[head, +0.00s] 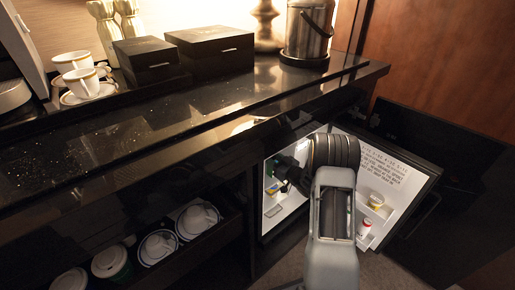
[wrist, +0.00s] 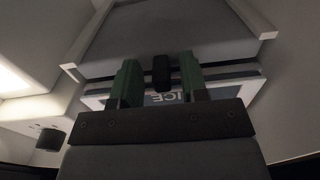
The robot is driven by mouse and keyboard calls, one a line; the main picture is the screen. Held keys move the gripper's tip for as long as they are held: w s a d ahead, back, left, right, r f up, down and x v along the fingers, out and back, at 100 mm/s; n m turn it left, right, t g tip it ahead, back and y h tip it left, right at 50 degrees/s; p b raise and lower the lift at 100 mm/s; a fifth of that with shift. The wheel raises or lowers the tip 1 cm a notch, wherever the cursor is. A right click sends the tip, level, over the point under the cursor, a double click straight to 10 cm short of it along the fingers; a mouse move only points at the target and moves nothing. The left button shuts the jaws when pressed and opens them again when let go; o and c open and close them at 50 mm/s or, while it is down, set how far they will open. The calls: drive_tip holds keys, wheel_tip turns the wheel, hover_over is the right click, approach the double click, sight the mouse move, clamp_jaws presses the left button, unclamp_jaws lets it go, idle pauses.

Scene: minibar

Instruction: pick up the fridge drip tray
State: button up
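In the wrist view, a wide grey panel with pale raised side edges, which looks like the fridge drip tray (wrist: 165,33), fills the upper middle. A small black tab (wrist: 161,73) sits at its near edge. My gripper (wrist: 159,62) is open, with one green finger on each side of the tab and a visible gap to both. Whether the fingers reach the tab's depth is unclear. In the head view, my gripper (head: 285,181) is a dark shape inside the open fridge, partly hidden by my arm. I cannot make out the tray there.
A white panel with "ICE" lettering (wrist: 166,98) lies behind the fingers. The fridge's pale walls are close around. The open fridge door (head: 385,180) holds small items on the right. The dark counter (head: 200,105) overhangs the fridge.

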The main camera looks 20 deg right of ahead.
clamp_jaws()
drive_tip(key=shift+r, duration=0.15)
idle(0.4)
